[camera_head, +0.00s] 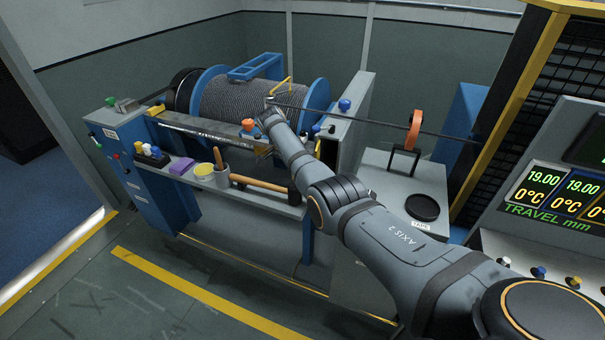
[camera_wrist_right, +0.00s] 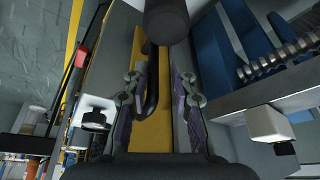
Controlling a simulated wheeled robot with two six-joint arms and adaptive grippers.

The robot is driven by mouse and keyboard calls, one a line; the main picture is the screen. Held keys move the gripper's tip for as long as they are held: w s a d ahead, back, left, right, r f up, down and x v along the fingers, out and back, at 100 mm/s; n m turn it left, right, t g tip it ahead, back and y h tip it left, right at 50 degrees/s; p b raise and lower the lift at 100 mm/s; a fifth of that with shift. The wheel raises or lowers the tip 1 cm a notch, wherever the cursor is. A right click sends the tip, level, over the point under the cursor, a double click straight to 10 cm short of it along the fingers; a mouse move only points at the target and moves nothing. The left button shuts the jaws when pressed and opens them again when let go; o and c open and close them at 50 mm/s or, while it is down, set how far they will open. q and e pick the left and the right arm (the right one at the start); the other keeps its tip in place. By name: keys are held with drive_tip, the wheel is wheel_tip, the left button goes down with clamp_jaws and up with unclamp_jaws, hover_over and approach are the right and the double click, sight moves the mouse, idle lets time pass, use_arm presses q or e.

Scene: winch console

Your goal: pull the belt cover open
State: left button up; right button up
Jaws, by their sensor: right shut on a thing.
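My right gripper (camera_head: 266,150) reaches in from the right to the front of the winch, below the rope drum (camera_head: 245,97). In the right wrist view, its two purple-padded fingers (camera_wrist_right: 160,98) are on either side of a dark curved handle (camera_wrist_right: 151,92), and the gripper is shut on it. The handle stands in front of a yellow panel (camera_wrist_right: 165,122), which appears to be the belt cover; I cannot tell its full outline. In the head view, my right arm and gripper hide the handle. My left gripper is not in view.
A shelf in front of the winch holds a purple block (camera_head: 182,166), a yellow-topped tin (camera_head: 204,171), a cup with a tool (camera_head: 221,175) and a wooden-handled hammer (camera_head: 262,184). Floor in front is clear.

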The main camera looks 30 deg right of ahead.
drive_tip(key=shift+w+r, duration=0.1)
drive_tip(key=shift+p+v, duration=0.8)
drive_tip(key=shift+v, duration=0.05)
drive_tip(key=s+p+v, duration=0.1)
drive_tip(key=p+v, duration=0.6)
drive_tip(key=v, duration=0.3)
drive_tip(key=shift+w, duration=0.15)
drive_tip(key=shift+a, duration=0.1)
drive_tip(key=v, duration=0.7)
drive_tip(key=shift+r, duration=0.2)
drive_tip(key=shift+a, duration=0.1)
